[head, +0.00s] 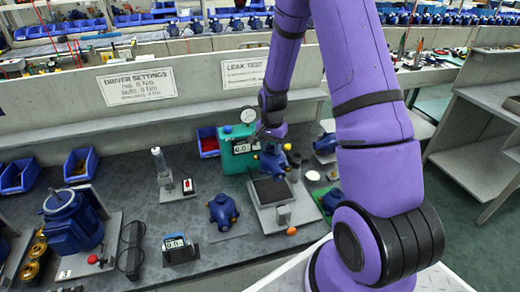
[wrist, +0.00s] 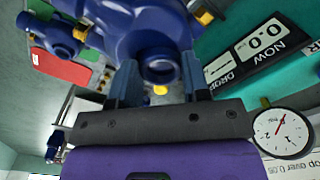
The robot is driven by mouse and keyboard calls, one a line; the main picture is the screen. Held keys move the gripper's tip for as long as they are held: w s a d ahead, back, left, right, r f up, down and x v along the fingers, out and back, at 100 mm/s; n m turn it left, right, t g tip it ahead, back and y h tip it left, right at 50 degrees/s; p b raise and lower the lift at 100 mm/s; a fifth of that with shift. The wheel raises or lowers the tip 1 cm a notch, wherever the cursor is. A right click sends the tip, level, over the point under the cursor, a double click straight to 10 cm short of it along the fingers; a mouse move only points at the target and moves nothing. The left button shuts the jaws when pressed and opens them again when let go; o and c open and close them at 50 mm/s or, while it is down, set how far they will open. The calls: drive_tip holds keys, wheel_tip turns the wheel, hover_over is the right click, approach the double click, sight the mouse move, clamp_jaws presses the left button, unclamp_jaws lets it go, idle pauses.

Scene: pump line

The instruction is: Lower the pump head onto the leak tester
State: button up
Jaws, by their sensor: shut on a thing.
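A blue pump head (head: 268,163) is in my gripper (head: 272,138). In the wrist view the pump head (wrist: 135,28) fills the top, with a round port between the two fingers of my gripper (wrist: 160,82). The teal leak tester (head: 232,162), with a dial gauge on top and a 0.0 display, stands just behind. In front of it is a light grey plate with a black pad (head: 270,190). The pump head appears above the pad's far edge; I cannot tell whether it touches. The tester's teal face (wrist: 222,32) and gauge (wrist: 283,132) show at right in the wrist view.
Another blue pump head (head: 222,210) sits left of the pad, with a small display box (head: 178,248) nearby. A large blue motor (head: 72,222) stands at left. A clamp stand (head: 162,175) stands left of the tester. More blue parts (head: 325,145) lie at right.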

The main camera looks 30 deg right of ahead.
drive_tip(key=shift+s+d+f, duration=0.1)
drive_tip(key=shift+d+f, duration=0.05)
drive_tip(key=shift+f, duration=3)
drive_tip(key=shift+f, duration=2.9)
drive_tip(key=o, duration=1.6)
drive_tip(key=shift+o, duration=0.2)
drive_tip(key=shift+r, duration=0.1)
